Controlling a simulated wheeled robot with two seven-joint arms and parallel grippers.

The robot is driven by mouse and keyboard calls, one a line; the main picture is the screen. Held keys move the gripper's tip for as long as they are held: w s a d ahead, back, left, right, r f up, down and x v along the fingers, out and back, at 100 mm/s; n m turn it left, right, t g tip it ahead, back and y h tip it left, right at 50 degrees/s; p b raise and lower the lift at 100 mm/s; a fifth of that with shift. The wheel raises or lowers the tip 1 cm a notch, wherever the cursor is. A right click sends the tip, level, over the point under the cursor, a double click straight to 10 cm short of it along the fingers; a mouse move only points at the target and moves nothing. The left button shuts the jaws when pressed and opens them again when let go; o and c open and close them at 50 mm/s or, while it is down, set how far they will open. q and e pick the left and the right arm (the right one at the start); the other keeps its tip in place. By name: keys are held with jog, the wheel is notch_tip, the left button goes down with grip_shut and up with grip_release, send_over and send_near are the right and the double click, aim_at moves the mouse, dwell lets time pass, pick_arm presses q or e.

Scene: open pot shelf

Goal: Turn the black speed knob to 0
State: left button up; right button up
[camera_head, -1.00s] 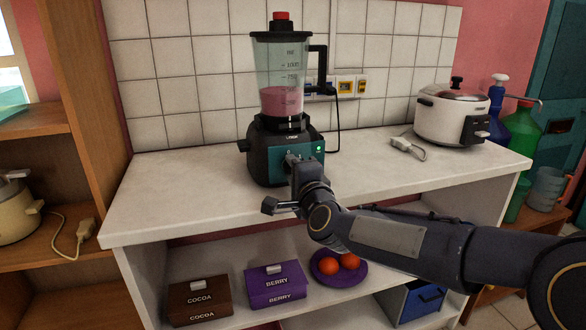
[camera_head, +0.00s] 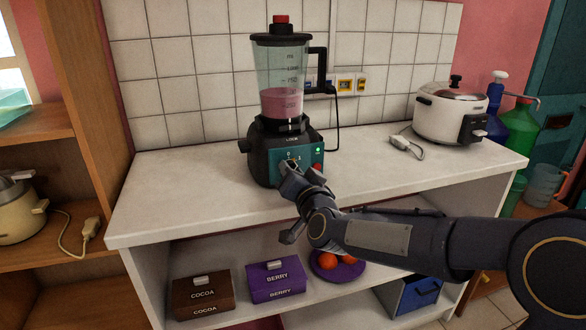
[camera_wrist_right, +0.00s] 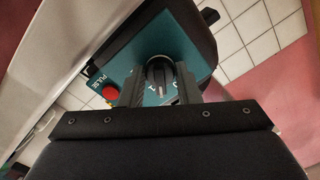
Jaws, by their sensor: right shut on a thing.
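The blender (camera_head: 262,150) stands on the white counter with its teal front panel facing me. In the right wrist view the black speed knob (camera_wrist_right: 158,72) sits on this panel between my two fingers, with a pale pointer mark on it. Small white marks show beside it, partly hidden by the fingers. My right gripper (camera_head: 290,168) is at the panel and shut on the knob; in the head view it hides the knob. My left gripper is not in view.
A red PULSE button (camera_wrist_right: 110,92) is beside the knob, close to one finger. A green lamp (camera_head: 318,150) glows on the panel. The jar (camera_head: 282,75) holds pink liquid. A rice cooker (camera_head: 447,112) and a loose plug (camera_head: 405,145) are on the right. The left counter is clear.

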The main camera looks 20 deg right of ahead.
jog(key=n+p, duration=0.1)
jog(key=n, duration=0.3)
jog(key=shift+n+p, duration=0.65)
jog(key=shift+n, duration=0.85)
jog(key=o, duration=1)
jog(key=s, duration=0.8)
jog(key=shift+d+p, duration=0.3)
jog(key=shift+p, duration=0.05)
